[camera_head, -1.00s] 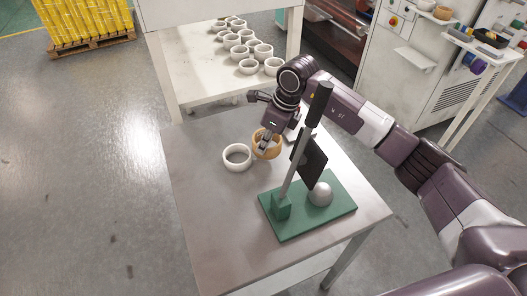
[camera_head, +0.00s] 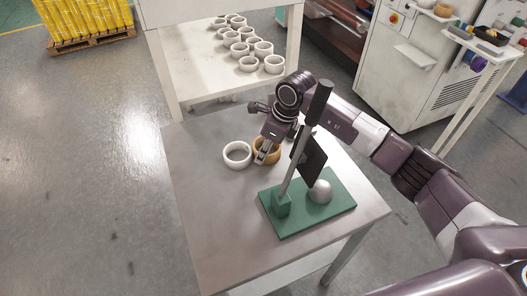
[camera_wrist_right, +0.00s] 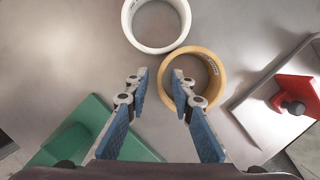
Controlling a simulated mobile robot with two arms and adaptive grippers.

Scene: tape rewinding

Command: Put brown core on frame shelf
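The brown core (camera_head: 276,156), a short tan ring, stands on the grey table beside a white core (camera_head: 238,166). In the right wrist view the brown core (camera_wrist_right: 222,82) is just right of the gripper's middle, and the white core (camera_wrist_right: 156,48) is beyond it. My right gripper (camera_head: 262,156) is over the brown core's near side. In the wrist view its fingers (camera_wrist_right: 161,74) are apart, one on each side of the core's wall; contact cannot be told. My left gripper is not in view. A white frame shelf (camera_head: 190,75) stands behind the table.
Several white cores (camera_head: 240,49) stand on the shelf, with bare room on its left. A green base (camera_head: 318,212) with a slanted post (camera_head: 300,165), dark plate and silver dome stands on the table near my right arm. The table's left side is clear.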

